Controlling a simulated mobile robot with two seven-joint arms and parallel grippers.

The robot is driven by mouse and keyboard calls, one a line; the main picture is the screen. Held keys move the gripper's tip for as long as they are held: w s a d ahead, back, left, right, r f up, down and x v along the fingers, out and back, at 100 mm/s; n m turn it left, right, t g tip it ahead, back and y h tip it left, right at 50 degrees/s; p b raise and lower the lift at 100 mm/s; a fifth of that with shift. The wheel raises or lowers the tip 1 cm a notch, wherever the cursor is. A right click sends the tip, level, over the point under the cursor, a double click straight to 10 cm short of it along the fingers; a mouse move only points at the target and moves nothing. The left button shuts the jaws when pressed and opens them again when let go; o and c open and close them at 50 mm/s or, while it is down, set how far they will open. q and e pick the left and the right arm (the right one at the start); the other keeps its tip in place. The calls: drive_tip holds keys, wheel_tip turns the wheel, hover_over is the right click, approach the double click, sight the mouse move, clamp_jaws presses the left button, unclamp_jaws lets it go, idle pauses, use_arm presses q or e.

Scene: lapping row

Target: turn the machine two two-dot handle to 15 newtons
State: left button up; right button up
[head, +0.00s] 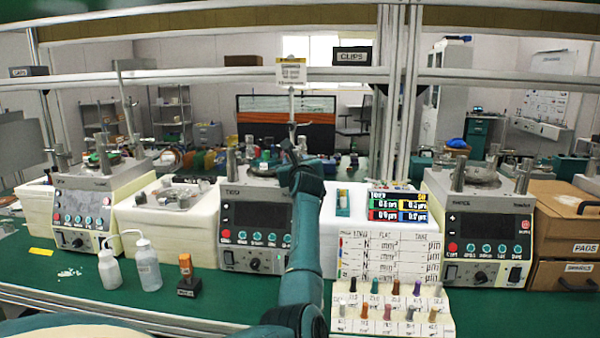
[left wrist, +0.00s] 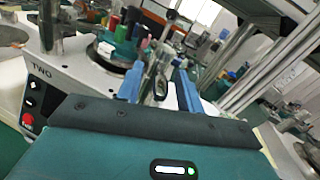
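Machine two (head: 232,207) stands mid-bench, a white box with a dark display, a row of buttons and a knob; its TWO label also shows in the left wrist view (left wrist: 42,73). My left arm reaches up across its right side, and my left gripper (head: 290,150) is above its top. In the left wrist view the blue fingers of my left gripper (left wrist: 160,88) stand apart. A slim dark upright part (left wrist: 154,72), perhaps a handle, shows between them, with no clear contact. I cannot make out any dots or a force reading. My right gripper is not in view.
Similar machines stand at left (head: 85,203) and right (head: 485,222). White bottles (head: 147,265) and an orange-topped stamp (head: 187,275) stand in front. A chart stand with several coloured pegs (head: 385,255) is right of my arm. A shelf rail (head: 200,77) crosses overhead with a hanging tag (head: 291,72).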

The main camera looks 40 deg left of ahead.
use_arm(q)
drive_tip(key=v, duration=1.1)
drive_tip(key=shift+b, duration=0.4)
drive_tip(key=shift+d, duration=0.1)
